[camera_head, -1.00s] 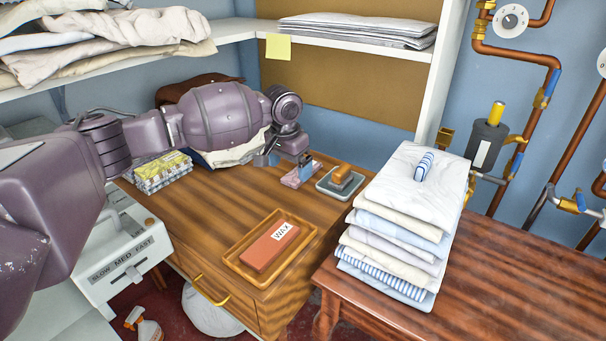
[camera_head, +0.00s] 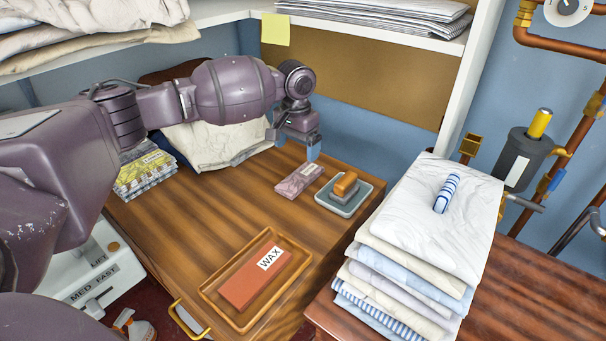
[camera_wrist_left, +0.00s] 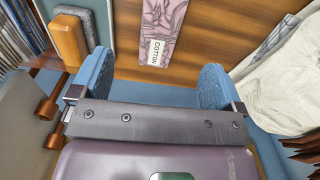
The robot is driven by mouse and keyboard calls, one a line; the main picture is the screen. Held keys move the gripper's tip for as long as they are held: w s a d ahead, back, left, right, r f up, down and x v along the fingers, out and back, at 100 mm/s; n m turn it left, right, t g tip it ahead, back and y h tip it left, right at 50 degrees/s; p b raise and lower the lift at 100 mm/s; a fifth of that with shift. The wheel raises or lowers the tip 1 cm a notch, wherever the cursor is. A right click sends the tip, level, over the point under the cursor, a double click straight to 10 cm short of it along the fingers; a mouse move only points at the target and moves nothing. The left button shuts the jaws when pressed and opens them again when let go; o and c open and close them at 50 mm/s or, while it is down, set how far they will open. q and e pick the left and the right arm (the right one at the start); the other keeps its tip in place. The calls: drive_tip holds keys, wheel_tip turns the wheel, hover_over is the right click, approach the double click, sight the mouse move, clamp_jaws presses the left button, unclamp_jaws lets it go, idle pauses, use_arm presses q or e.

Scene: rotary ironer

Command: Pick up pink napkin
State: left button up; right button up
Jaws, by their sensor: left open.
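The pink napkin (camera_head: 299,180) is a flat, folded, mauve-pink patterned piece with a white label. It lies on the wooden desk top, left of the grey-blue tray. In the left wrist view the napkin (camera_wrist_left: 160,20) shows its label, "COTTON", beyond and between the two fingers. My left gripper (camera_head: 310,148) is above and behind the napkin in the head view, apart from it. Its blue fingers stand wide open and empty in the left wrist view (camera_wrist_left: 155,82). My right gripper is not in view.
A tray (camera_head: 360,203) with a wooden-handled brush stands right of the napkin. A wax block lies in a wooden tray (camera_head: 213,292) in front. A tall linen stack (camera_head: 415,235) is at right. A cream cloth (camera_head: 215,145) and yellow-patterned bundle (camera_head: 143,172) lie at left.

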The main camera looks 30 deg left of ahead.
use_arm(q)
hover_over(296, 181)
wheel_tip(296, 181, down, 4)
drive_tip(key=shift+d+f+b, duration=0.1)
drive_tip(key=shift+f+b, duration=0.1)
drive_tip(key=shift+b, duration=0.25)
drive_tip(key=shift+f, duration=0.7)
drive_tip(key=f+b, duration=0.1)
drive_tip(key=f, duration=0.3)
drive_tip(key=shift+a+f+b, duration=0.2)
drive_tip(key=shift+b, duration=0.2)
drive_tip(key=shift+f, duration=0.2)
drive_tip(key=shift+r, duration=0.15)
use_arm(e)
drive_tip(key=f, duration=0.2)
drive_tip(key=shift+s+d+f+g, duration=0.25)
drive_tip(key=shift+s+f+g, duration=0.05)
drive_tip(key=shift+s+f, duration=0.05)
use_arm(q)
drive_tip(key=shift+c, duration=0.4)
drive_tip(key=c, duration=0.9)
